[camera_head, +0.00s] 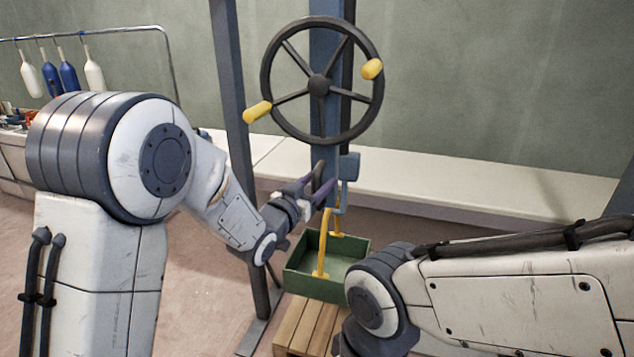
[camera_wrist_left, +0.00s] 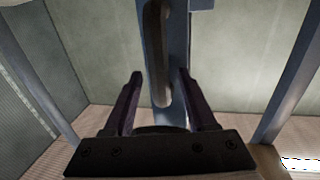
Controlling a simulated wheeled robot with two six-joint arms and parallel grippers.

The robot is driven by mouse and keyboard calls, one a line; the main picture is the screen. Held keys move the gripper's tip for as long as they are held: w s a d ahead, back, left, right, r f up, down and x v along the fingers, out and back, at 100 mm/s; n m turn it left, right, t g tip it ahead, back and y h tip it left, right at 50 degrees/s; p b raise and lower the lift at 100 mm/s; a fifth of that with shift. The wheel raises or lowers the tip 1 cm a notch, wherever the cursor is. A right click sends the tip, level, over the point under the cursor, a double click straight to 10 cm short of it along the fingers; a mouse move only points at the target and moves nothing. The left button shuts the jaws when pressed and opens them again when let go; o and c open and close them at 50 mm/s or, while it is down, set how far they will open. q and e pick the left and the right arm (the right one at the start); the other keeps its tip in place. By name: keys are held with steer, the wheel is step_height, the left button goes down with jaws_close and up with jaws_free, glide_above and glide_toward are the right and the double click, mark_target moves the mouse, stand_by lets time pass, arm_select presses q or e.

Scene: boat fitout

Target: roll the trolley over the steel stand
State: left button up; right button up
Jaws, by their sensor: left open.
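My left gripper (camera_head: 314,190) is open beside the blue upright post (camera_head: 327,150), below a large dark handwheel (camera_head: 318,84) with two yellow knobs. In the left wrist view the two dark purple fingers of the gripper (camera_wrist_left: 159,82) stand apart. A dark elongated loop handle (camera_wrist_left: 158,50) shows between them, in front of the post; I cannot tell whether they touch it. A green box (camera_head: 318,288) with a yellow bail (camera_head: 325,240) is under a blue hook block (camera_head: 348,168). I cannot pick out the trolley or the steel stand for certain. My right gripper is out of view.
A wooden pallet (camera_head: 300,325) lies under the green box. A grey frame leg (camera_head: 236,110) stands left of the post. A pale bench (camera_head: 440,182) runs along the green wall. Blue and white bottle-shaped items hang from a rail (camera_head: 90,32) at left.

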arm_select(q)
jaws_close()
stand_by(1.3)
